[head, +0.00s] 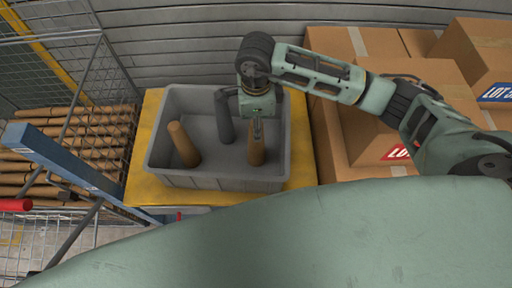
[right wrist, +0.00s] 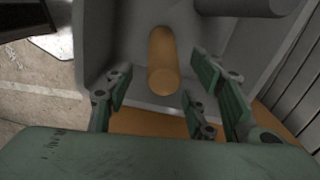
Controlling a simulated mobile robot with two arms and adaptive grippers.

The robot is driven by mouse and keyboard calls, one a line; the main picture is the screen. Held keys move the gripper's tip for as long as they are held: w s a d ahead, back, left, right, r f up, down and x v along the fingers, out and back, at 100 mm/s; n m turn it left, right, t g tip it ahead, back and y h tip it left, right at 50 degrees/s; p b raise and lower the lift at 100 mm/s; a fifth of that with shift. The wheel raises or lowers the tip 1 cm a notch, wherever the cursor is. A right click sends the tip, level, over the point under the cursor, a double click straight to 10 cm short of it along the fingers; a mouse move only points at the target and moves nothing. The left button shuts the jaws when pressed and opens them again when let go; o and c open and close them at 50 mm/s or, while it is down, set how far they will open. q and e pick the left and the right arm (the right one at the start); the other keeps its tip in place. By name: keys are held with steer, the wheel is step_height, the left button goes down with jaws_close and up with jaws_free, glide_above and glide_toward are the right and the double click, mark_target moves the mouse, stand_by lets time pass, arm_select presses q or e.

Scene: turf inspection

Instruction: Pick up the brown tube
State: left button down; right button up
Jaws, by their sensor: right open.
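Two brown tubes stand in a grey bin (head: 222,181). One brown tube (head: 183,144) leans at the left. The other brown tube (head: 257,151) is at the right, below my right gripper (head: 257,130), and my gripper hides part of it. In the right wrist view this brown tube (right wrist: 163,62) lies between the spread fingers of my right gripper (right wrist: 160,84), with visible gaps on both sides. My right gripper is open and empty. A dark grey tube (head: 224,117) stands between the brown ones. My left gripper is not in view.
The bin rests on a yellow surface (head: 151,104). Cardboard boxes (head: 342,146) are stacked at the right. A wire cage (head: 66,72) with several long brown rods (head: 75,137) stands at the left. A slatted wall (head: 180,36) is behind.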

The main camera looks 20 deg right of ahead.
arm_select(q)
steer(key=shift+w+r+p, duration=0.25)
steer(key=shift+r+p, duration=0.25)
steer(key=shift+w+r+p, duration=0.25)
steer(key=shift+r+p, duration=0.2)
arm_select(e)
step_height(320, 180, down, 8)
steer(key=shift+r, duration=0.2)
steer(key=shift+c, duration=0.5)
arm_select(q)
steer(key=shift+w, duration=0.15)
arm_select(e)
steer(key=c, duration=1)
